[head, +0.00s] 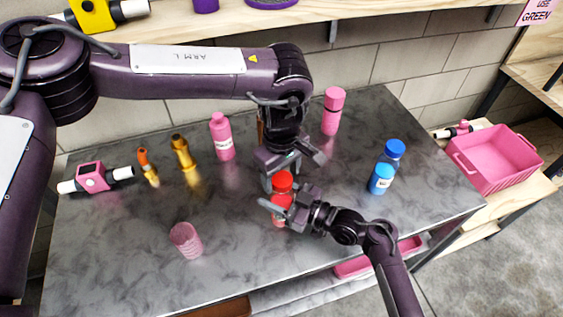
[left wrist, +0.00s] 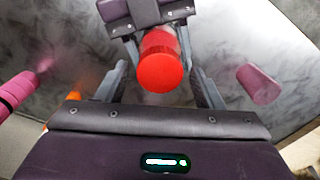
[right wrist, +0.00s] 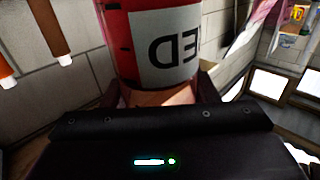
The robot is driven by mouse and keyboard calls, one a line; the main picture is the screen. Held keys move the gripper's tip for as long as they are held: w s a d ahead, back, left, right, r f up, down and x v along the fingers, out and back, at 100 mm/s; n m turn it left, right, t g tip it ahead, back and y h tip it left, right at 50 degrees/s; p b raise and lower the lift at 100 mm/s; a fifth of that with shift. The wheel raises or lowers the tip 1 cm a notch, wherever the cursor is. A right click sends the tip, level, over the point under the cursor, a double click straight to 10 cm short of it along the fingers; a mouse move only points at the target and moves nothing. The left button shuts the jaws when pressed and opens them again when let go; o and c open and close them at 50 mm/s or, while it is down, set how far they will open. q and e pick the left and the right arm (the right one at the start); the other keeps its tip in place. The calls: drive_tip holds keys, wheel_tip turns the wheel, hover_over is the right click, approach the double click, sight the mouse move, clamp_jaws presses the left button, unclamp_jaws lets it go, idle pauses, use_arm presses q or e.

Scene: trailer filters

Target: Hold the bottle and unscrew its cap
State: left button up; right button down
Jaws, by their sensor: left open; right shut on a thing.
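The red bottle (head: 280,212) is upright over the middle of the grey table, its red cap (head: 283,181) on top. My right gripper (head: 279,208) is shut around the bottle's body from the right side. My left gripper (head: 291,168) is above the bottle, pointing down and open. In the left wrist view the cap (left wrist: 160,66) lies between the spread fingers, apart from them. I cannot tell whether the bottle's base touches the table.
A blue bottle (head: 385,170) stands right. A pink cup (head: 186,240) stands front left. A pink basket (head: 497,162) is beyond the right edge. The front left table is mostly clear.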

use_arm(q)
drive_tip(key=shift+f, duration=0.35)
